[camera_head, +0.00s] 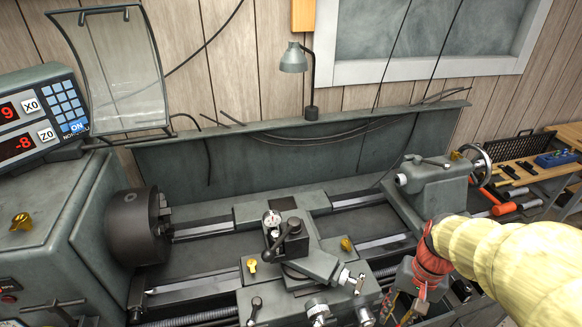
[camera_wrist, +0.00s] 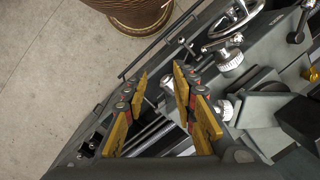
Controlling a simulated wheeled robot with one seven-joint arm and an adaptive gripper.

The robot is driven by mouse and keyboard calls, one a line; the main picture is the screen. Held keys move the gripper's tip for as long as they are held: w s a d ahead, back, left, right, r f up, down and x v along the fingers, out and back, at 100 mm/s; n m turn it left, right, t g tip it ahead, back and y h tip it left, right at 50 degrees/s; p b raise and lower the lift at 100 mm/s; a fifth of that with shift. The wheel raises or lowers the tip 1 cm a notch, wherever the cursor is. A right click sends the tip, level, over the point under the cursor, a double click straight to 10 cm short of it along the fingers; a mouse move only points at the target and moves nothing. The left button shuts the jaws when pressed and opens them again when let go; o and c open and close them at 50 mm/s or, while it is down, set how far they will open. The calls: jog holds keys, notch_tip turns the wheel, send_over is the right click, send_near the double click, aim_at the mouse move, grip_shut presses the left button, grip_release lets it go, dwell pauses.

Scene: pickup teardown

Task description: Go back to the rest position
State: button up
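My arm, in a pale yellow sleeve with a red cuff, reaches in from the right of the head view. My gripper (camera_head: 404,298) points downward near the front right of the lathe, and its fingertips are hard to make out there. In the wrist view my gripper (camera_wrist: 161,84) has its two yellow-padded fingers spread apart, with nothing between them. Grey metal parts of the lathe (camera_head: 198,262) show below and behind the fingers.
The chuck (camera_head: 135,225) is at left, the tool post (camera_head: 290,238) in the middle, the tailstock (camera_head: 436,182) right. A workbench (camera_head: 569,138) with tools stands at far right. A brown round container (camera_wrist: 130,12) stands on open floor (camera_wrist: 45,70).

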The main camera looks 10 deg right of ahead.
jog(key=w+a+r+n+t+h+b, duration=0.1)
jog(key=a+r+n+t+b, duration=0.3)
jog(key=a+r, duration=0.7)
jog(key=a+n+t, duration=0.2)
jog(key=n, duration=0.1)
jog(key=shift+w+a+h, duration=0.15)
jog(key=shift+w+h, duration=0.05)
jog(key=shift+h, duration=0.1)
